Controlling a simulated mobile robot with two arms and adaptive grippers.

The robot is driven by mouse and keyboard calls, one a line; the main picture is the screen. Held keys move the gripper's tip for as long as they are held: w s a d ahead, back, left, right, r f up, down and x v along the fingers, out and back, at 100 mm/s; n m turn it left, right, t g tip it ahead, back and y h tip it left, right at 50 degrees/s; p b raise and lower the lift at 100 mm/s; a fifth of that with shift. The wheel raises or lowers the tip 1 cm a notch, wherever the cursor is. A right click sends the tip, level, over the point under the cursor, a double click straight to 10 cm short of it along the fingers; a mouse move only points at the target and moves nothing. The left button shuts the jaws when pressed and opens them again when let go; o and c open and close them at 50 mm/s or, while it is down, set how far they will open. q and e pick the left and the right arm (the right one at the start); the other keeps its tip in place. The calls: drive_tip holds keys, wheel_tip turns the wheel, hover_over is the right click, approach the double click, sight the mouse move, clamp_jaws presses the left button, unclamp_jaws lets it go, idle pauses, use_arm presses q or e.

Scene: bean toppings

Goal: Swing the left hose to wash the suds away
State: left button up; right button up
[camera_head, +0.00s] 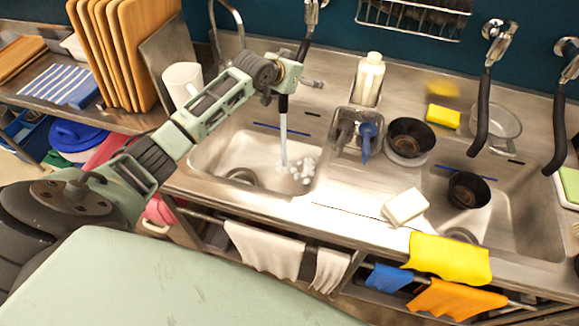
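The left hose (304,48) hangs from a chrome wall fitting. Its black lower end (283,103) shows just below my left gripper (285,77), which appears shut around the hose; the fingers partly hide it. The hose leans left, and a stream of water (284,140) falls from it into the left sink basin (215,150). White suds (303,171) lie on the basin floor at its right side, just right of where the water lands. A round drain (242,176) is at the basin's lower left. My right gripper is not in view.
A white bottle (368,80) and a caddy with a blue-handled brush (367,139) stand right of the left basin. Dark bowls (410,138), a yellow sponge (443,116) and two more hoses (480,115) are farther right. Cutting boards (140,50) and a white cup (182,82) stand left.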

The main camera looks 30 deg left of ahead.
use_arm(q)
drive_tip(key=shift+d, duration=0.2)
drive_tip(key=shift+w+d+p, duration=0.55)
drive_tip(key=shift+w+d, duration=0.25)
drive_tip(key=shift+d, duration=1.1)
drive_tip(key=p+v, duration=0.4)
drive_tip(key=v, duration=0.5)
